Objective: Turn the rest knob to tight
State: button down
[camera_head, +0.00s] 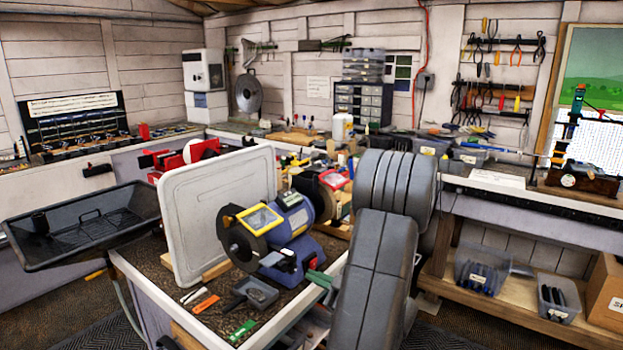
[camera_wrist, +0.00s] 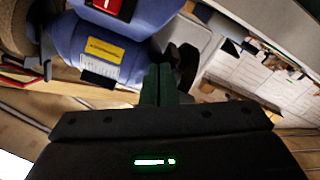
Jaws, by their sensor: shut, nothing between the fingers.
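The blue bench grinder (camera_head: 292,222) stands on the dark-topped bench, with a wheel and yellow-framed eye shield at its left end. Its blue body with a yellow label also fills the upper left of the wrist view (camera_wrist: 80,50). My gripper's green fingers (camera_head: 318,278) are at the grinder's lower right front. In the wrist view my gripper (camera_wrist: 160,84) is shut and empty. A dark rounded part (camera_wrist: 186,60), possibly the rest knob, shows just right of the fingertips. I cannot tell whether they touch, nor the knob's setting.
A large pale panel (camera_head: 215,210) stands upright left of the grinder. A black tray (camera_head: 85,225) is farther left. An orange tool (camera_head: 206,304), a small dark scoop (camera_head: 252,293) and a green item (camera_head: 242,330) lie on the bench in front. My arm blocks the right side.

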jog(key=shift+b+x, duration=0.65)
jog(key=shift+x, duration=1.05)
jog(key=shift+s+r, duration=0.15)
jog(key=shift+s+a+f+b, duration=0.4)
jog(key=shift+s+f+b, duration=0.1)
jog(key=shift+b, duration=1.3)
jog(key=shift+s+a+b, duration=0.2)
jog(key=shift+s+b, duration=0.05)
jog(key=shift+b, duration=0.45)
jog(key=shift+f, duration=0.1)
jog(key=b+v, duration=0.1)
jog(key=v, duration=0.5)
jog(key=shift+f+b, duration=0.35)
jog(key=shift+b, duration=0.05)
jog(key=shift+a+r, duration=0.1)
